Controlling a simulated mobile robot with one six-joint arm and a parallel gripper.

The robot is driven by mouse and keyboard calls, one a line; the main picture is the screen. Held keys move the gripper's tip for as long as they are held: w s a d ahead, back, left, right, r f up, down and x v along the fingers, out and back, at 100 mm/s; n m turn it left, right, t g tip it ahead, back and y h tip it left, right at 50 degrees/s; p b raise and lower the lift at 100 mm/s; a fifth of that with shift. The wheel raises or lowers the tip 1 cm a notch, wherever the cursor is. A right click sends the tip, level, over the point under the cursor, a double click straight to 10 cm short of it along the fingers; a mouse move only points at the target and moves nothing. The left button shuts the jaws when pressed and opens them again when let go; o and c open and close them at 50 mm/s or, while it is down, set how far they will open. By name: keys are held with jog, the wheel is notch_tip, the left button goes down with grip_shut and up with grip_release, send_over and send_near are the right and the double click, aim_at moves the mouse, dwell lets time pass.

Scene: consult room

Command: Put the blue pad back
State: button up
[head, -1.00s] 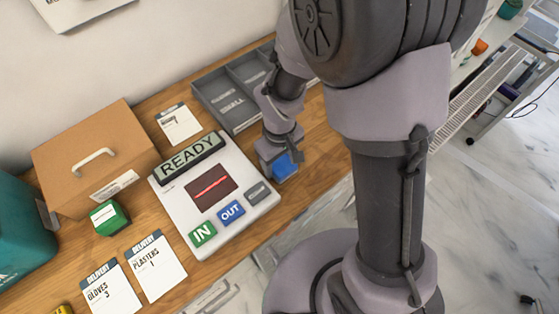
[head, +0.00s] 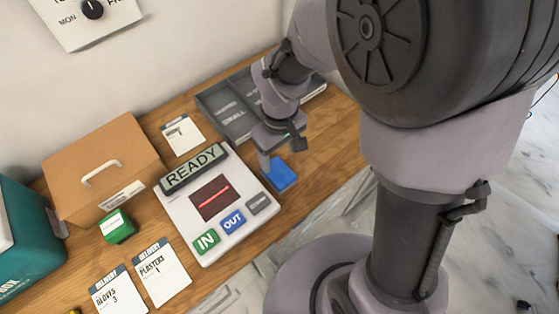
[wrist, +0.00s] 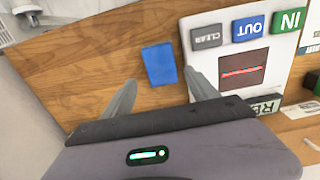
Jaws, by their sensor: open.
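The blue pad (head: 281,176) lies flat on the wooden table, just right of the white scanner panel (head: 187,209). It also shows in the wrist view (wrist: 159,64), on bare wood beside the panel's grey CLEAR button. My gripper (head: 283,160) is above the table at the pad's far side. In the wrist view its two fingers (wrist: 162,88) are spread apart with nothing between them, and the pad lies beyond the fingertips. The pad and the fingers look apart.
A grey divided tray (head: 240,125) stands behind my gripper. A cardboard box (head: 75,185), a green box (head: 117,226), a teal container (head: 25,240) and several cards lie left. The panel reads READY. Bare wood lies right of the pad, up to the table's front edge.

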jog(key=s+d+r+m+t, duration=0.2)
jog(key=s+r+m, duration=0.1)
jog(key=r, duration=0.3)
jog(key=s+d+r+m+t+y, duration=0.1)
jog(key=s+d+r+m+t, duration=0.1)
jog(key=s+r+m, duration=0.2)
jog(key=s+d+r+m+t+y, duration=0.1)
jog(key=s+r+m, duration=0.3)
jog(key=r, duration=0.5)
jog(key=shift+d+r+t, duration=0.3)
jog(key=shift+d+t, duration=0.1)
jog(key=shift+d, duration=0.35)
